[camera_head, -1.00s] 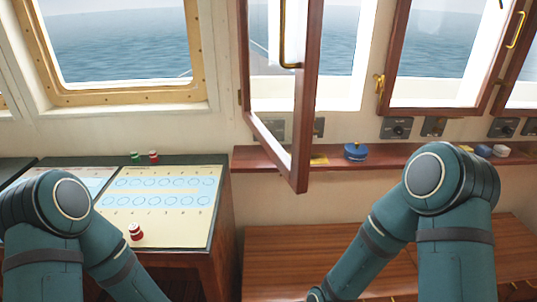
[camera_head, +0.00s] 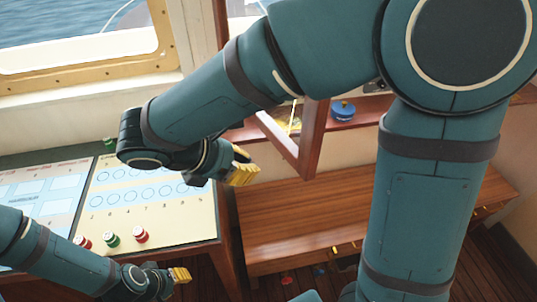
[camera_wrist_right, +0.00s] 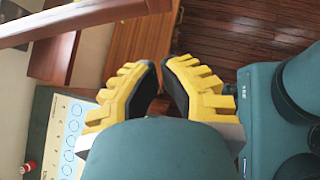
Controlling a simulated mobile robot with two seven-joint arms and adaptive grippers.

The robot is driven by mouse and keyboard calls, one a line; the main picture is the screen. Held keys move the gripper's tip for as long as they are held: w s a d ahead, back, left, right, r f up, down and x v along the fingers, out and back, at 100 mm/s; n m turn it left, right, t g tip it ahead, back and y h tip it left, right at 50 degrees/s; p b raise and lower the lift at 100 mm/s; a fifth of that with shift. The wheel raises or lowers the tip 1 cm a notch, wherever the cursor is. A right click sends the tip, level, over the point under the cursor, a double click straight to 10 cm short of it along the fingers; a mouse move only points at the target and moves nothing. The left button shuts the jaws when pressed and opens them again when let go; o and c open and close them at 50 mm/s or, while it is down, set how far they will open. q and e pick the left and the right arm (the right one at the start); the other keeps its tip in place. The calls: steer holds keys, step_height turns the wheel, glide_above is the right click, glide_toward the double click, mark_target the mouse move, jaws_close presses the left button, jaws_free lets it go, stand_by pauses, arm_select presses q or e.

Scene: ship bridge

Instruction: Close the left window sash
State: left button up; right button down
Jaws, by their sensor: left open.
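The left window sash (camera_head: 313,140) is a brown wooden frame swung out into the room. Its lower corner shows in the head view below my right arm, which hides most of it. A brown bar of it crosses the top left of the right wrist view (camera_wrist_right: 85,18). My right gripper (camera_head: 243,172) has yellow fingers and hangs left of the sash's lower corner, apart from it in the picture. In the wrist view its fingertips (camera_wrist_right: 161,66) are close together with a narrow gap and nothing between them. My left gripper (camera_head: 181,275) is open and empty, low at the left.
A chart-topped console (camera_head: 150,215) stands at the left, with red and green pieces (camera_head: 111,240) on it. A blue round object (camera_head: 342,110) sits on the wooden ledge. A wooden bench (camera_head: 290,215) runs below. A yellow-framed window (camera_head: 95,75) is at the back left.

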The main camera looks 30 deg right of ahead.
mark_target(300, 170)
steer(key=x, duration=0.4)
steer(key=d+r+b+x, duration=0.1)
steer(key=x, duration=0.7)
steer(key=shift+s+d+r, duration=0.1)
steer(key=shift+d+r, duration=0.15)
steer(key=shift+d, duration=0.6)
steer(key=shift+d, duration=0.15)
